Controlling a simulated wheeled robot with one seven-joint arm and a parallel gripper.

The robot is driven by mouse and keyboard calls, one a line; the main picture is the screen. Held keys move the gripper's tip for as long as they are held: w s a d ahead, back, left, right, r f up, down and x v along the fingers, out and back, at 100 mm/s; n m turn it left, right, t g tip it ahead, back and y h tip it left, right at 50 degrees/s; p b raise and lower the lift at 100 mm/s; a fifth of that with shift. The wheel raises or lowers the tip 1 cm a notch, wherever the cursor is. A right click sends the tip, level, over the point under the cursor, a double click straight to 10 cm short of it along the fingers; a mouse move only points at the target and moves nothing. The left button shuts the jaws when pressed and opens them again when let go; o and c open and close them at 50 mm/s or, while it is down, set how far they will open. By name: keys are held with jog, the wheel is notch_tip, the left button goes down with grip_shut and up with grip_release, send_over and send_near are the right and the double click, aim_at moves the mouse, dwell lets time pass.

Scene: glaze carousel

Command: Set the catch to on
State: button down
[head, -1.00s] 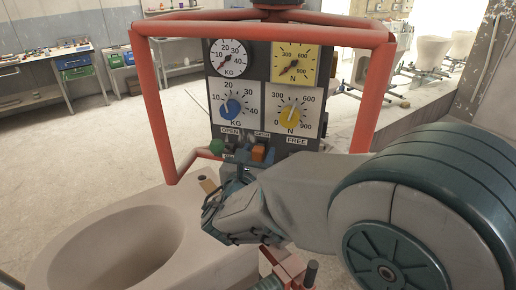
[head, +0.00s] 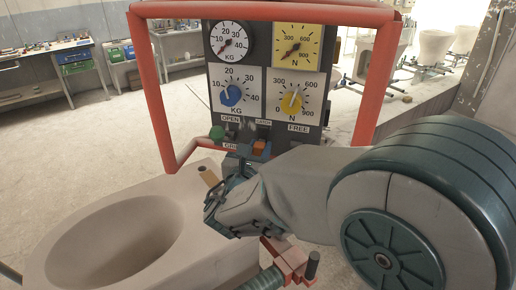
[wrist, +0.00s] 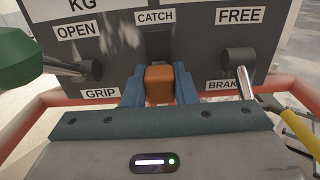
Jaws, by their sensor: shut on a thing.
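The catch is an orange block-like knob (wrist: 159,84) below a dark slot, under the CATCH label, on the grey control panel (wrist: 205,42). My gripper (wrist: 159,92) has its two blue fingers on either side of the knob, shut on it. In the head view the orange knob (head: 260,147) shows at the panel's lower edge, with my gripper (head: 250,152) reaching it from the front right. The fingers partly hide the knob's lower part. I see no on or off mark beside the catch.
Left of the catch is a lever with a green knob (wrist: 18,58), labelled OPEN and GRIP. A red tube frame (head: 152,95) surrounds the panel. A pale basin (head: 60,240) stands at front left.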

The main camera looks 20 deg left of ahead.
jog(key=shift+f+b, duration=0.55)
jog(key=shift+f, duration=0.5)
jog(key=c, duration=1.2)
grip_release()
jog(key=shift+f, duration=0.1)
jog(key=shift+o, duration=0.2)
jog(key=shift+s, duration=0.15)
jog(key=s+b, duration=0.3)
jog(key=s, duration=1)
jog(key=shift+s+a, duration=0.2)
jog(key=shift+s, duration=0.15)
